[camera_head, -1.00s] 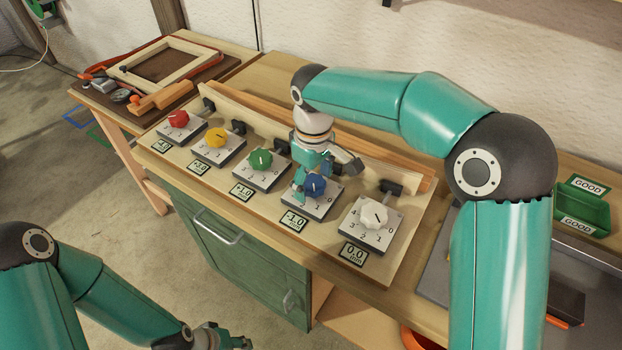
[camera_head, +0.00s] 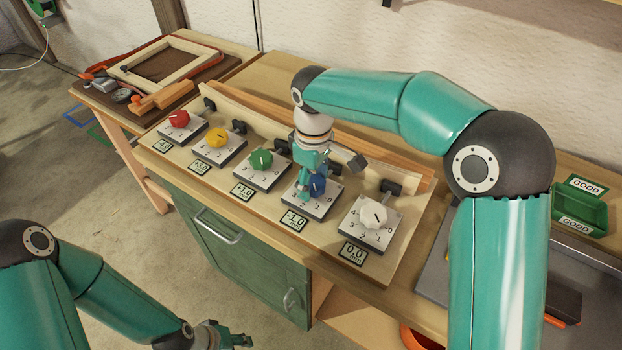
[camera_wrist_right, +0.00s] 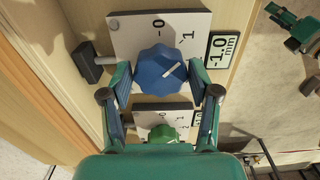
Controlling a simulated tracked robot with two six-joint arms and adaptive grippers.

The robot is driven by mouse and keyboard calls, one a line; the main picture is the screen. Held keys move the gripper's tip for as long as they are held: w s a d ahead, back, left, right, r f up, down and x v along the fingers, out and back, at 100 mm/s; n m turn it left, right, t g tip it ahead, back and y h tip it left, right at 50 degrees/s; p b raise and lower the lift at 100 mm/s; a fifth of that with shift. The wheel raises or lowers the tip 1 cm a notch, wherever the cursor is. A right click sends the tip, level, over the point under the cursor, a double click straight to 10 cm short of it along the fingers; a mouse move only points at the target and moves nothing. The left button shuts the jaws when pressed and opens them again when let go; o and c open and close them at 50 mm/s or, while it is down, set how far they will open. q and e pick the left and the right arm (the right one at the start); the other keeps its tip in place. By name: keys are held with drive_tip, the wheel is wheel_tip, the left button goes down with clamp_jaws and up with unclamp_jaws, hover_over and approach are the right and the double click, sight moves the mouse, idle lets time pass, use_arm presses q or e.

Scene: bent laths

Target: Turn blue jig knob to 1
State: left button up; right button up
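The blue knob (camera_head: 318,184) sits on its white dial plate (camera_head: 320,208), fourth from the left in the row. It shows closer in the right wrist view (camera_wrist_right: 158,69). Its white pointer line aims right and slightly up there, past the printed 1, toward a spot hidden by a finger. The display (camera_head: 293,221) by it reads -1.0 mm. My right gripper (camera_head: 311,178) is down at the knob, one finger on each side; whether both fingers press on it I cannot tell. My left gripper (camera_head: 230,340) is low at the bottom edge, away from the board.
Red (camera_head: 179,119), yellow (camera_head: 216,138) and green (camera_head: 261,159) knobs stand left of the blue one. A white knob (camera_head: 374,215) is close on the right. A wooden rail (camera_head: 350,158) runs behind.

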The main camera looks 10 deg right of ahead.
sight(313, 182)
drive_tip(key=shift+o, duration=0.8)
wheel_tip(313, 182, up, 12)
drive_tip(key=shift+f, duration=0.15)
idle(0.4)
